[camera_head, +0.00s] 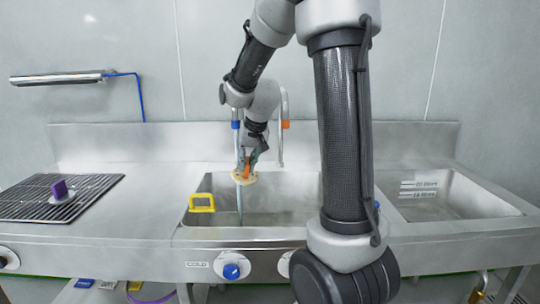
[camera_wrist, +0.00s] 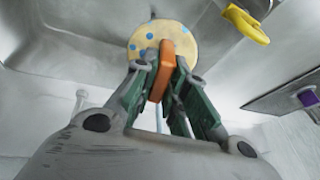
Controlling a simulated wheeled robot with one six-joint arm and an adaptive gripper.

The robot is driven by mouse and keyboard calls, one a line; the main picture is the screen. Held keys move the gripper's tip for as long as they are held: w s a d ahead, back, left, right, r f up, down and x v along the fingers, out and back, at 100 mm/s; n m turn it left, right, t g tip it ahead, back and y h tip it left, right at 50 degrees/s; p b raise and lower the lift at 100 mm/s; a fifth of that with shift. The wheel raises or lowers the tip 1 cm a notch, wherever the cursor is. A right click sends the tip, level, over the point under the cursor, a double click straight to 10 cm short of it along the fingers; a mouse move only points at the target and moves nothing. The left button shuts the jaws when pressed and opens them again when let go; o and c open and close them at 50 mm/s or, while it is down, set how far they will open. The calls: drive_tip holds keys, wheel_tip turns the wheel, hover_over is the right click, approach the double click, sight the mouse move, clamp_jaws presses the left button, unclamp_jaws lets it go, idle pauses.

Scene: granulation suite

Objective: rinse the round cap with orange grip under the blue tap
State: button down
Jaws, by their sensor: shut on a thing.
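The round cap (camera_wrist: 139,38) is pale yellow with several blue spots on its face and an orange grip (camera_wrist: 161,72). My gripper (camera_wrist: 160,78) is shut on the orange grip. In the head view, the cap (camera_head: 248,179) is held above the left basin, below the blue tap (camera_head: 236,124). A thin bluish streak, looking like running water, shows at the cap and drops from it into the basin (camera_head: 290,205). I cannot tell how much of the cap it wets. The blue COLD knob (camera_head: 232,267) is on the sink front.
An orange-marked tap (camera_head: 285,124) stands right of the blue one. A purple-gripped piece (camera_head: 60,190) lies on the drain rack (camera_head: 88,198). A second basin (camera_head: 450,197) is at right. My arm hides part of the sink.

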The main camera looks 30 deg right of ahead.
drive_tip(key=s+d+r+m+t, duration=0.2)
drive_tip(key=s+d+r+t, duration=0.1)
drive_tip(key=s+d, duration=0.35)
drive_tip(key=w+a+f, duration=0.2)
drive_tip(key=w, duration=1.1)
drive_tip(key=shift+f, duration=0.2)
drive_tip(key=shift+d, duration=0.2)
drive_tip(key=shift+d, duration=0.45)
drive_tip(key=shift+a, duration=0.1)
drive_tip(key=shift+a, duration=0.5)
drive_tip(key=shift+d, duration=0.1)
